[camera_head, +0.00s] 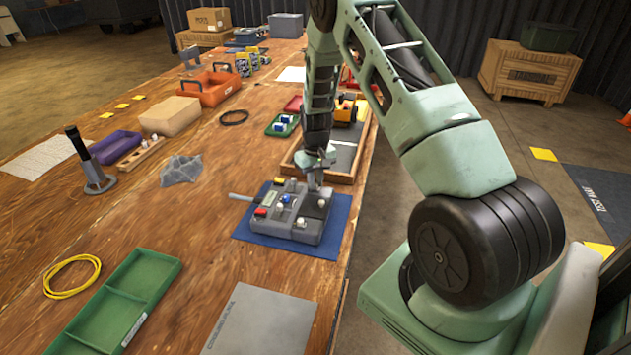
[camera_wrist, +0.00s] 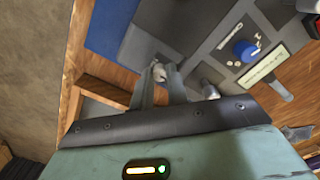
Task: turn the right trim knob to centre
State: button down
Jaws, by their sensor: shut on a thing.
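The grey control box (camera_head: 312,228) sits on a blue mat (camera_head: 258,250) on the wooden table. My gripper (camera_head: 314,184) points down at the box's far right part in the head view. In the wrist view, my gripper (camera_wrist: 159,76) is shut on a small pale knob (camera_wrist: 158,71), which I take for the right trim knob. The fingers hide most of it, and its pointing direction cannot be read. A blue knob (camera_wrist: 245,50) and a display strip (camera_wrist: 287,63) lie to its right there, clear of the fingers.
A silver lever (camera_wrist: 210,89) stands close to the right finger. A wooden-framed tray (camera_head: 345,163) lies just behind the box. A grey panel (camera_head: 262,322) lies in front.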

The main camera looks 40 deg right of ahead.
aim_at(316, 184)
dwell(0.4)
jog(key=c, duration=1.6)
grip_release()
jog(key=shift+c, duration=0.2)
notch_tip(316, 184, up, 17)
jog(key=b, duration=0.2)
jog(key=shift+r, duration=0.2)
jog(key=s+a+r+n, duration=0.2)
jog(key=s+a, duration=0.1)
jog(key=a, duration=0.7)
jog(key=s+a+r+n+y, duration=0.1)
jog(key=s+a+n, duration=0.15)
jog(key=a, duration=0.65)
jog(key=s+a+r+n, duration=0.15)
jog(key=s+a, duration=0.25)
jog(key=a, duration=0.6)
jog(key=s+a+n, duration=0.2)
jog(key=s+a, duration=0.2)
jog(key=s, duration=0.6)
jog(key=s+a+n, duration=0.2)
jog(key=s+a, duration=0.3)
jog(key=s, duration=0.5)
jog(key=shift+a, duration=0.3)
